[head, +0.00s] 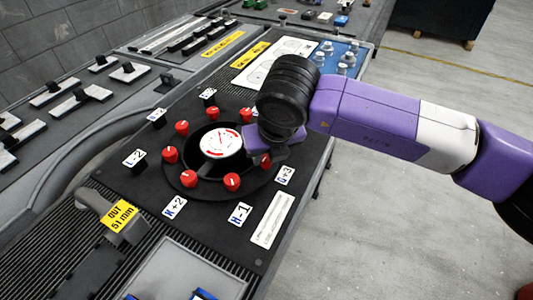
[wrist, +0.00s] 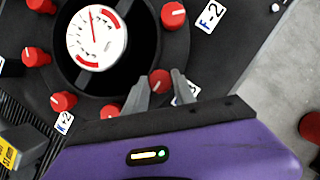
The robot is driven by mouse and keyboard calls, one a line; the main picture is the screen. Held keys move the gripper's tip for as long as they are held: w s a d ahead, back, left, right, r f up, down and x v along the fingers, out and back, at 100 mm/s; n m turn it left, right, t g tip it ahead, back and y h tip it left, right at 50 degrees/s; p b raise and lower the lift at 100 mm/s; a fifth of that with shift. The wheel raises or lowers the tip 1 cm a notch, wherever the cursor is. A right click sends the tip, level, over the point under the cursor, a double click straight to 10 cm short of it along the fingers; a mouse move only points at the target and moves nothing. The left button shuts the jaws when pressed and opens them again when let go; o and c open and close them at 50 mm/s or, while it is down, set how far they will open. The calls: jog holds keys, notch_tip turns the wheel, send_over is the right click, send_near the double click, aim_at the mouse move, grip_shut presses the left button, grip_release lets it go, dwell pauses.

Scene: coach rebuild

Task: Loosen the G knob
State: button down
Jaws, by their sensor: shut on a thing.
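The G knob (wrist: 159,81) is a small red knob with a white pointer line, on the outer ring of a round black plate. In the wrist view it sits between the two fingertips of my gripper (wrist: 161,77), which is shut on it. In the head view my gripper (head: 266,147) covers this knob from above. The label beside it (head: 285,175) appears to read G +3; in the wrist view a finger partly hides it. A white dial gauge (head: 221,142) with a red pointer stands at the ring's centre, also in the wrist view (wrist: 96,38).
Other red knobs, such as the H knob (head: 232,182) and the F knob (wrist: 173,15), stand close on the same ring. A yellow-tagged grey fitting (head: 119,214) rises at the lower left. Consoles with switches (head: 66,105) lie to the left; open floor (head: 400,220) to the right.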

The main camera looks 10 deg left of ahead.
jog(key=shift+n, duration=0.3)
jog(key=n+b, duration=0.1)
jog(key=n+y+b, duration=0.1)
jog(key=shift+w+d+f+n+g+b, duration=0.15)
jog(key=shift+n+g+b, duration=0.15)
jog(key=shift+n, duration=0.1)
jog(key=n+g+y+b, duration=0.1)
jog(key=n, duration=0.3)
jog(key=n+g, duration=0.1)
jog(key=n, duration=0.2)
jog(key=n+g, duration=0.1)
jog(key=n, duration=0.1)
jog(key=shift+w+r+n+y, duration=0.2)
jog(key=shift+n+y, duration=0.2)
jog(key=shift+w+n+g, duration=0.1)
jog(key=shift+n+g, duration=1)
jog(key=shift+n, duration=1.2)
jog(key=shift+h, duration=0.3)
jog(key=c, duration=1.1)
grip_release()
jog(key=shift+o, duration=0.2)
